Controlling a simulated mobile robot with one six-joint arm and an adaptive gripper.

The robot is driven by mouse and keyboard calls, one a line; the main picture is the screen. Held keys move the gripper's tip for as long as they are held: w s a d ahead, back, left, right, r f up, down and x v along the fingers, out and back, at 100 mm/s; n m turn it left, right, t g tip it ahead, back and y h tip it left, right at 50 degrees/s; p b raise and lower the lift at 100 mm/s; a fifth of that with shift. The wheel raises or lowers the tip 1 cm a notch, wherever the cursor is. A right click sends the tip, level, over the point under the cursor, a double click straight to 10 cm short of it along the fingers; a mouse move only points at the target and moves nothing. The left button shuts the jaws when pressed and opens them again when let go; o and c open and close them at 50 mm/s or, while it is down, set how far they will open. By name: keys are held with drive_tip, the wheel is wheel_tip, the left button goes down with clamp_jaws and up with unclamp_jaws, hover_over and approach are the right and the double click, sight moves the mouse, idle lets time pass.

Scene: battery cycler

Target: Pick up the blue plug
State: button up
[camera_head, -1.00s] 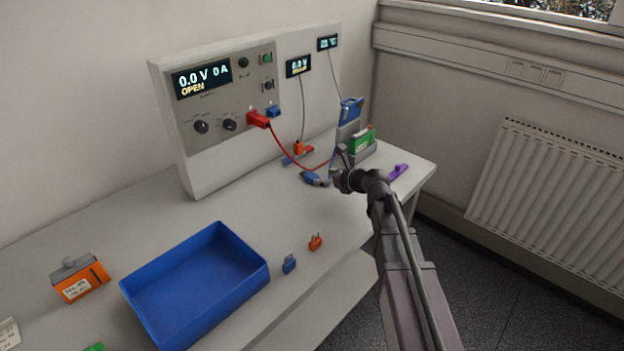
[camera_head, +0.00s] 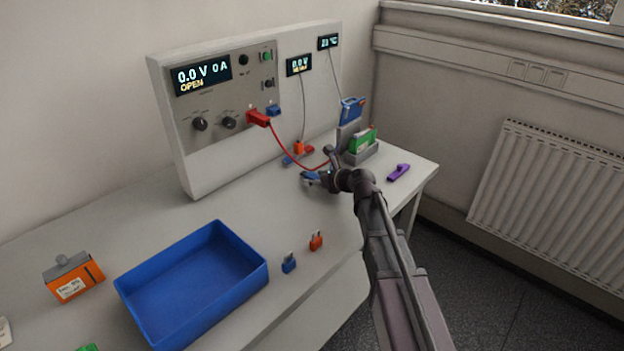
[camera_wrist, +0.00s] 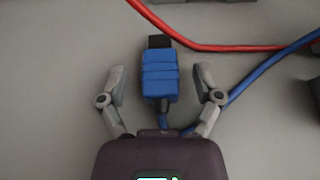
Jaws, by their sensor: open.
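The blue plug (camera_wrist: 159,76) lies on the table in the wrist view, its black tip pointing away from me. A blue cable runs from its near end and off to the right. My gripper (camera_wrist: 160,80) is open, with one finger on each side of the plug's near half and a gap on both sides. In the head view my gripper (camera_head: 318,166) is low over the table in front of the cycler. There the blue plug (camera_head: 310,175) is partly hidden by it.
A red cable (camera_wrist: 190,46) passes just beyond the plug. A holder with a green battery (camera_head: 362,141) stands to the right, with a purple object (camera_head: 399,172) near it. A blue tray (camera_head: 130,303), a small blue piece (camera_head: 289,263) and a small orange piece (camera_head: 316,241) are nearer.

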clamp_jaws()
idle(0.3)
drive_tip(key=shift+r, duration=0.15)
wheel_tip(320, 180, up, 4)
drive_tip(key=p, duration=0.3)
drive_tip(key=shift+f+p, duration=0.25)
drive_tip(key=shift+p, duration=0.1)
drive_tip(key=s+d, duration=0.1)
drive_tip(key=s, duration=0.4)
drive_tip(key=s+d+r+p, duration=0.1)
drive_tip(key=s, duration=0.4)
drive_tip(key=s+d, duration=0.1)
drive_tip(key=s, duration=0.4)
drive_tip(key=shift+s+d+r, duration=0.15)
drive_tip(key=shift+s+d, duration=0.05)
drive_tip(key=shift+s, duration=0.15)
drive_tip(key=shift+w, duration=0.15)
wheel_tip(320, 180, up, 12)
drive_tip(key=p, duration=1.3)
hover_over(314, 176)
drive_tip(key=w+a, duration=0.2)
drive_tip(key=shift+w+a+r, duration=0.15)
drive_tip(key=shift+a, duration=0.05)
